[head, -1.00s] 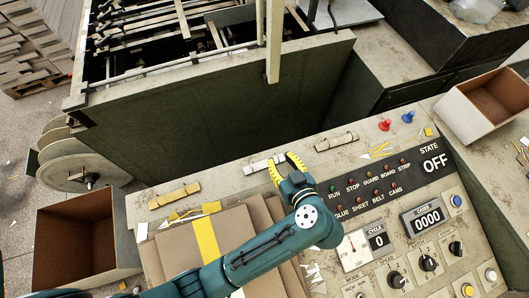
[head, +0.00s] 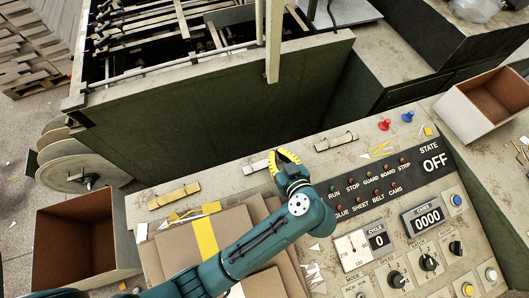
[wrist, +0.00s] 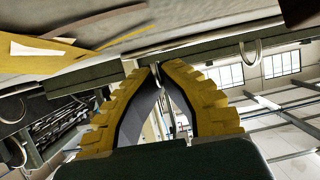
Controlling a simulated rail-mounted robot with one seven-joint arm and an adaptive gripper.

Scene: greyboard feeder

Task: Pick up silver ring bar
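The silver ring bar (head: 257,166) lies along the back edge of the panel top in the head view, its right part hidden behind my gripper (head: 284,157). The yellow fingers are at that right part. In the wrist view my gripper (wrist: 158,68) has its fingertips almost together, with a thin metal loop (wrist: 155,74) between them that looks like the bar's ring. My fingers appear shut on it. The bar appears still at the level of the panel top.
A yellow bar (head: 174,195) lies to the left and a beige bar (head: 336,141) to the right on the same edge. Stacked cardboard (head: 228,228) lies in front, beside the control panel (head: 380,187). The tall feeder wall (head: 220,115) stands behind.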

